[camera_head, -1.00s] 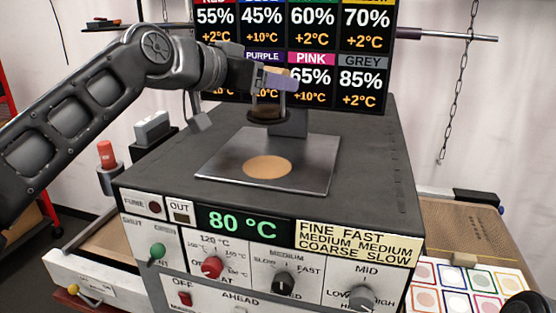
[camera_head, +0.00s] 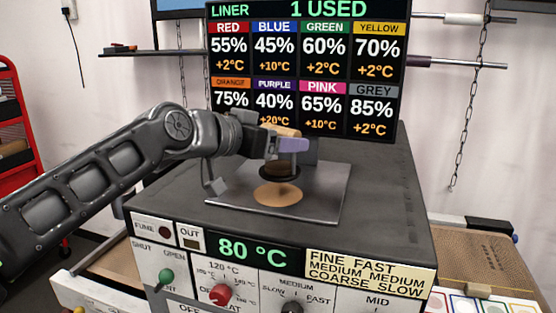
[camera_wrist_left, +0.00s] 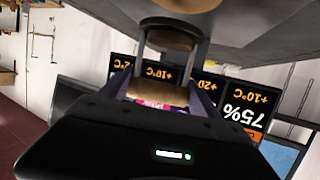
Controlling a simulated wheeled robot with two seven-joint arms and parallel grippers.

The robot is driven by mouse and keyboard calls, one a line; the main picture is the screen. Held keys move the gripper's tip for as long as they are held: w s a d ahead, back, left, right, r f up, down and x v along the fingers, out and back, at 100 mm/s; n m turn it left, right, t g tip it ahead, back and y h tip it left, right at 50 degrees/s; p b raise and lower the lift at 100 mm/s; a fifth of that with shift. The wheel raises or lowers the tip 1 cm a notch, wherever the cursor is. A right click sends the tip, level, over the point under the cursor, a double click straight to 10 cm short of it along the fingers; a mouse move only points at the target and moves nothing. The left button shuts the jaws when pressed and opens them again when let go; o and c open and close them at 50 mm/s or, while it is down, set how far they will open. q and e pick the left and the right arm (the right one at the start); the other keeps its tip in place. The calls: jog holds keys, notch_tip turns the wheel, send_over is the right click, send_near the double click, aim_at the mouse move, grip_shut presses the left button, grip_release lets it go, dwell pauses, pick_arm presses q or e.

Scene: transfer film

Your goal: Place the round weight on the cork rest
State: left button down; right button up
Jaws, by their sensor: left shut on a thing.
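The round weight (camera_head: 281,170) is a dark disc with a tan wooden handle. My left gripper (camera_head: 290,143) is shut on the handle and holds the weight upright, low over the cork rest. The cork rest (camera_head: 277,196) is a tan round pad on a grey metal plate (camera_head: 325,200) on top of the machine. The weight covers the back part of the cork. I cannot tell whether the two touch. In the left wrist view the wooden handle (camera_wrist_left: 157,91) sits between the jaws, with the disc beyond it. My right gripper is not in view.
A sign board (camera_head: 305,75) with percentages and temperatures stands behind the machine. The machine front (camera_head: 240,270) carries knobs and an 80 °C display. The dark machine top (camera_head: 385,195) is clear to the right of the plate. A brown mesh belt (camera_head: 490,262) lies at right.

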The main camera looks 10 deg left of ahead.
aim_at(278, 166)
pick_arm(q)
jog(key=shift+f, duration=1.9)
jog(key=shift+f, duration=0.15)
jog(key=c, duration=0.6)
grip_release()
jog(key=shift+f, duration=0.2)
jog(key=o, duration=0.5)
jog(key=shift+c, duration=0.2)
jog(key=shift+r, duration=0.2)
jog(key=b+v, duration=0.3)
jog(key=v, duration=0.9)
